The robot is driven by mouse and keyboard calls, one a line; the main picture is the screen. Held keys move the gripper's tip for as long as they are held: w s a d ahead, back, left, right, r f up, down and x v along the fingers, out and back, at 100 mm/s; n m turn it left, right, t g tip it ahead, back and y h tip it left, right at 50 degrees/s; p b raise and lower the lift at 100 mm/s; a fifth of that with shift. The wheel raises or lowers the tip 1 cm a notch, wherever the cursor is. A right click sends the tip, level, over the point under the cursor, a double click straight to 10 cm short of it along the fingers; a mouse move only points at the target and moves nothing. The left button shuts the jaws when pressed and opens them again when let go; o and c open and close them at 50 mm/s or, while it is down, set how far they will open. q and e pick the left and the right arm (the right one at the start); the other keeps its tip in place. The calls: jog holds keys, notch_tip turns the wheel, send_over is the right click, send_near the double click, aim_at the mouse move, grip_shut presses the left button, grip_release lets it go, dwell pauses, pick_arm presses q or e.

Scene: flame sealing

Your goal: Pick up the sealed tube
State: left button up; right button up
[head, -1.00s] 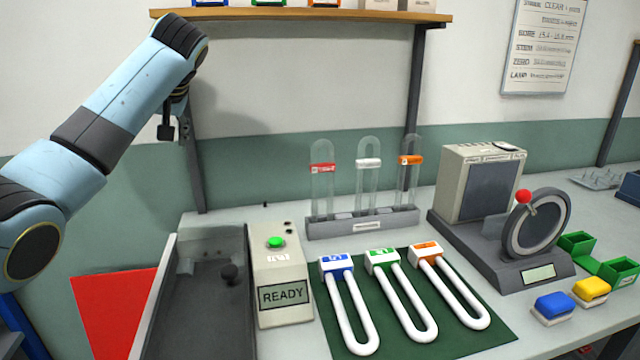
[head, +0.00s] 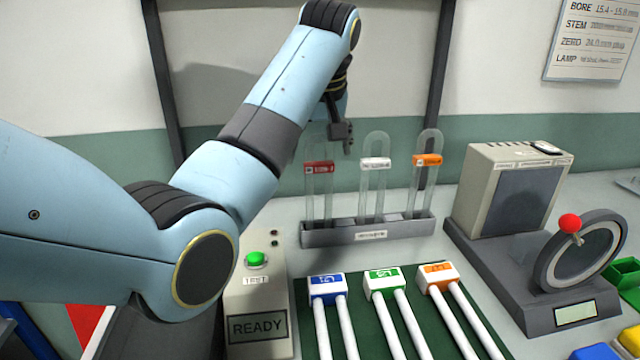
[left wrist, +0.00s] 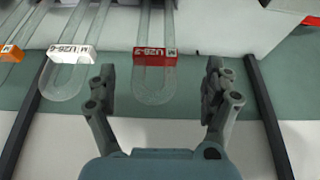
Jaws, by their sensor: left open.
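Three clear glass tubes with rounded tops stand upright in a grey rack (head: 368,234). They are a red-labelled tube (head: 319,190), a white-labelled tube (head: 374,190) and an orange-labelled tube (head: 423,185). I cannot tell from their look which one the task calls sealed. My left gripper (head: 343,138) is open, above and near the red-labelled tube. In the left wrist view the red-labelled tube (left wrist: 154,80) lies between the spread fingers of the left gripper (left wrist: 160,84), with gaps on both sides. The white-labelled tube (left wrist: 66,72) is left of the fingers. My right gripper is out of view.
A tester box with a green button (head: 257,259) and a READY display stands in front left. White U-shaped tubes with coloured caps (head: 381,282) lie on a green mat (head: 300,300). A grey machine with a dial (head: 580,250) stands right. Dark shelf posts rise behind.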

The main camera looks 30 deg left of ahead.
aim_at(319, 163)
pick_arm(q)
jog(key=shift+w+a+f, duration=0.15)
jog(key=shift+w+f, duration=0.3)
jog(key=shift+f, duration=0.25)
jog(key=x, duration=0.3)
jog(key=p+x, duration=0.1)
jog(key=shift+w+a+f, duration=0.1)
jog(key=shift+w+f, duration=0.05)
jog(key=shift+w, duration=0.2)
jog(key=shift+f, duration=0.15)
jog(key=c, duration=1.3)
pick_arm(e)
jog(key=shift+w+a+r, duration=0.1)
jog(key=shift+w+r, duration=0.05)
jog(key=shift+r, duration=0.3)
